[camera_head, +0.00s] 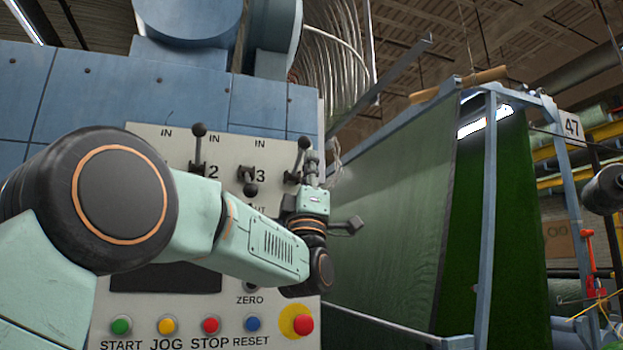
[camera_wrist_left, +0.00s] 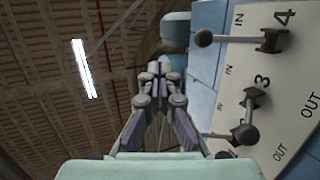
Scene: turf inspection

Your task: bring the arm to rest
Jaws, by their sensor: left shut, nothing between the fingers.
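My left arm crosses the head view from the left, in front of the control panel (camera_head: 150,235). Its gripper (camera_head: 310,162) points up beside the right-hand lever (camera_head: 303,143); I cannot tell from this view whether they touch. In the left wrist view the gripper (camera_wrist_left: 155,72) has its fingers together with nothing between them, and the lever marked 4 (camera_wrist_left: 204,38) stands to its right, apart from it. Lever 2 (camera_head: 198,130) is up and lever 3 (camera_head: 250,190) is down. My right gripper does not show.
A row of buttons, from green START (camera_head: 121,325) to a red mushroom button (camera_head: 303,324), runs along the panel bottom. Right of the panel stands a blue frame (camera_head: 487,210) with a green turf sheet (camera_head: 390,230). A blue machine wall (camera_head: 110,95) rises behind.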

